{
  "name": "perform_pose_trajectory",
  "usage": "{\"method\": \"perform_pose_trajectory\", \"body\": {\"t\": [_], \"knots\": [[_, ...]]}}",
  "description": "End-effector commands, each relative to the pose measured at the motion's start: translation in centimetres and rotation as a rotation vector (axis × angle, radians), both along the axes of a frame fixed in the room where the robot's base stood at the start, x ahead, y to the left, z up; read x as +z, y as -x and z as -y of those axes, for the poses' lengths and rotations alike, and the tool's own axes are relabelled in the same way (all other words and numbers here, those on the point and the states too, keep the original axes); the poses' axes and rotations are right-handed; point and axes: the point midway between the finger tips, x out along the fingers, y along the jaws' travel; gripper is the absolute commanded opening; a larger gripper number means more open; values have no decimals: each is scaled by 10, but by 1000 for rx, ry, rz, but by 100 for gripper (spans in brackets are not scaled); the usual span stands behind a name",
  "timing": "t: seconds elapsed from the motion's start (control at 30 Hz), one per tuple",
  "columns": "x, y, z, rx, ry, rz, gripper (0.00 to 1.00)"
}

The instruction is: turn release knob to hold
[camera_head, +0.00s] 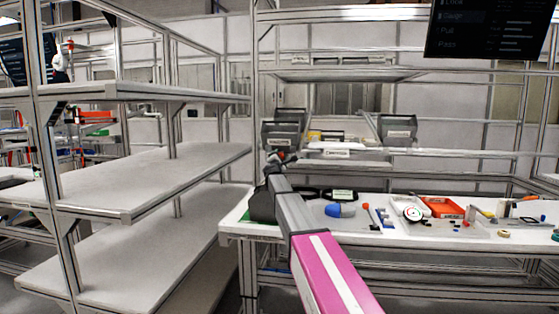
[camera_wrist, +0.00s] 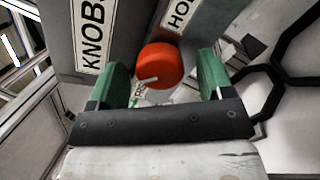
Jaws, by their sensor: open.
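The round orange-red release knob (camera_wrist: 158,64) sits in the wrist view between two grey faces. The left face carries a label (camera_wrist: 93,38) reading "KNOB" and the right one a partly cut-off label (camera_wrist: 180,16) reading "HO". A small white tag with a mark and unclear lettering lies just below the knob. My gripper (camera_wrist: 163,82) is open, its green fingers on the left and right with the knob between and slightly beyond them. I cannot tell whether a finger touches it. In the head view my arm hides most of this spot at the bench's left end.
Grey bins (camera_head: 397,131) stand behind. Empty shelves (camera_head: 150,175) stand left. Black ring shapes (camera_wrist: 268,85) lie right in the wrist view.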

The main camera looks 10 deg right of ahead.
Motion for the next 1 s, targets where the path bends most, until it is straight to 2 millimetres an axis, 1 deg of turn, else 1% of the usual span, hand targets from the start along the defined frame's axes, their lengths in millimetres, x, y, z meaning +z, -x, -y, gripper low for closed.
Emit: {"method": "perform_pose_trajectory", "body": {"t": [0.03,0.23,0.27,0.3,0.37,0.4,0.73,1.0], "knots": [[1,-2,1,0,0,0,74],[0,-2,1,0,0,0,74],[0,-2,1,0,0,0,70],[0,-2,1,0,0,0,57],[0,-2,1,0,0,0,38],[0,-2,1,0,0,0,25],[0,-2,0,5,-21,7,25],[0,-1,0,33,-151,48,25]]}}
